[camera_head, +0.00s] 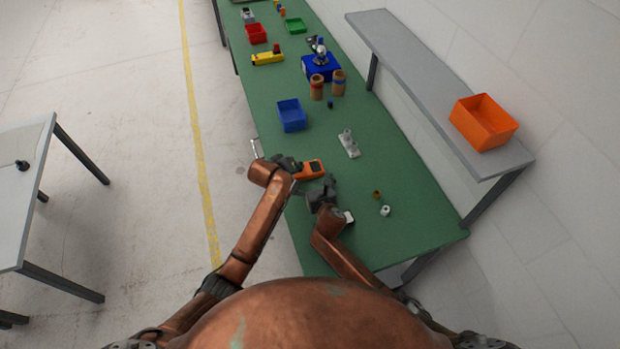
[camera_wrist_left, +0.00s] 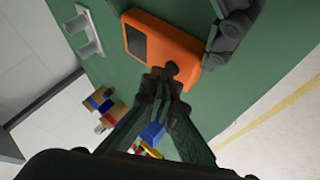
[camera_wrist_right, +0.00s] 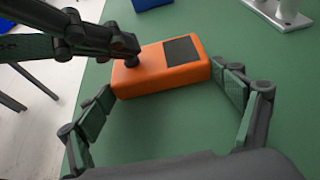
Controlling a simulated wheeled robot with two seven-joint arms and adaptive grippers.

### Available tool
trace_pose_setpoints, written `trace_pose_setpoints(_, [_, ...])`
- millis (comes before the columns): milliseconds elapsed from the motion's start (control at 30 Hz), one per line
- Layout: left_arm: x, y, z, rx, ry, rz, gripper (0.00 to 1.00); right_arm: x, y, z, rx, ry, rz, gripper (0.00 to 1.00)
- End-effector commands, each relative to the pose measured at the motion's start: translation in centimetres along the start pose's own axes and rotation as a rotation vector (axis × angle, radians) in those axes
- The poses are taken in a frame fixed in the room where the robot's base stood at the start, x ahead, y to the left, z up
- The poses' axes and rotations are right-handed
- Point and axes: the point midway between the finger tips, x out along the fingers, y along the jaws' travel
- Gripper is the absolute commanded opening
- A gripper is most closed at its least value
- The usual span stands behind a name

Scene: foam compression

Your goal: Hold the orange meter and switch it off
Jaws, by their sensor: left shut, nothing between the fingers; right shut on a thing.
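The orange meter (camera_head: 309,169) with a dark screen lies on the green bench near its left edge. My right gripper (camera_wrist_right: 160,95) has its fingers at the two ends of the meter and is shut on it; this gripper also shows in the head view (camera_head: 323,192). My left gripper (camera_wrist_left: 164,80) is shut and empty, its fingertips at the meter's dark round knob (camera_wrist_left: 171,69). In the right wrist view the left fingertips (camera_wrist_right: 128,45) meet the knob from above and mostly hide it. I cannot tell the knob's setting.
A grey metal fixture (camera_head: 348,143) and a blue bin (camera_head: 292,115) stand beyond the meter on the green bench (camera_head: 400,215). Small parts, including a white one (camera_head: 385,210), lie at the right. An orange bin (camera_head: 483,122) sits on the raised shelf (camera_head: 420,75).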

Motion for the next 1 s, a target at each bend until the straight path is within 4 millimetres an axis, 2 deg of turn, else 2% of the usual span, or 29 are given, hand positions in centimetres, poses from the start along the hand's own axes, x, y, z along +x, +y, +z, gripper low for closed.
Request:
trace_pose_setpoints(567, [-0.9, 0.7, -0.6, 0.000, 0.001, 0.001, 0.00, 0.0, 0.0, 0.0, 0.000, 0.000, -0.001, 0.56])
trace_pose_setpoints(1000, [-3.6, 2.7, -2.7, 0.000, 0.002, 0.002, 0.00, 0.0, 0.0, 0.0, 0.000, 0.000, 0.000, 0.56])
